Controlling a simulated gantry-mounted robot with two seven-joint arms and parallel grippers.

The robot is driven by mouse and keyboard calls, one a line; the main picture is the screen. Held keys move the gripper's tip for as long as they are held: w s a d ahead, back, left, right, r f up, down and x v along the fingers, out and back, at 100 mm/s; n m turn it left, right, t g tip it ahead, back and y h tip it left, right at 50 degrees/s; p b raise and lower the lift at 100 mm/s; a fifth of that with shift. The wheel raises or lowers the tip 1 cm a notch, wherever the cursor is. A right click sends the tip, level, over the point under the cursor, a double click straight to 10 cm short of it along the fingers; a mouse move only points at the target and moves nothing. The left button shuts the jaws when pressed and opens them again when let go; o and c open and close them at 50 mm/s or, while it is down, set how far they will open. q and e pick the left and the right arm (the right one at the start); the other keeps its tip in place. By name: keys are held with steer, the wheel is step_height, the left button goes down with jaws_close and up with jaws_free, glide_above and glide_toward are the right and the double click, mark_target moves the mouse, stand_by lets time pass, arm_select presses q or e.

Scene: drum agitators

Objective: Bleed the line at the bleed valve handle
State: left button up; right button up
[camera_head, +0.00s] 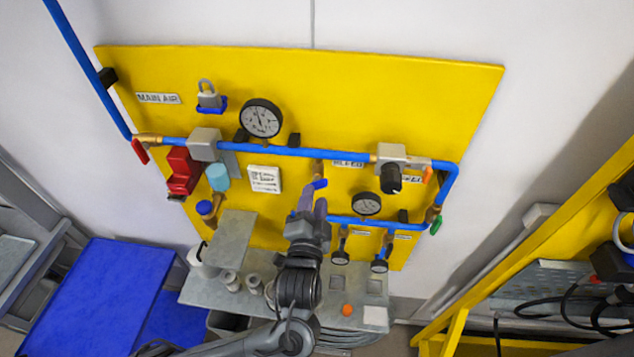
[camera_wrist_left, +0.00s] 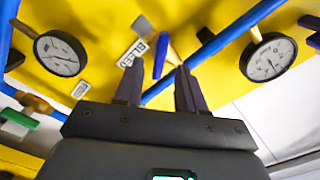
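The bleed valve handle (camera_head: 320,184) is a small blue lever on a brass fitting below the main blue pipe, left of the BLEED label (camera_head: 348,163). In the left wrist view the blue handle (camera_wrist_left: 161,54) shows just beyond the fingertips, across the gap between them. My left gripper (camera_head: 312,198) reaches up from below with its fingers close to the handle. Its two dark fingers (camera_wrist_left: 158,72) stand apart with nothing held between them. Whether a finger touches the handle cannot be told. My right gripper is not in view.
The yellow board (camera_head: 400,95) carries a large gauge (camera_head: 261,118), a red handle (camera_head: 140,151), a padlock (camera_head: 209,98), a regulator knob (camera_head: 391,179) and a smaller gauge (camera_head: 366,204). A grey shelf (camera_head: 205,290) juts out below. A yellow frame (camera_head: 530,245) stands at right.

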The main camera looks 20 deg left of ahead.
mark_target(317, 184)
arm_select(q)
steer(key=shift+p+x, duration=0.45)
steer(key=shift+x, duration=2)
jaws_close()
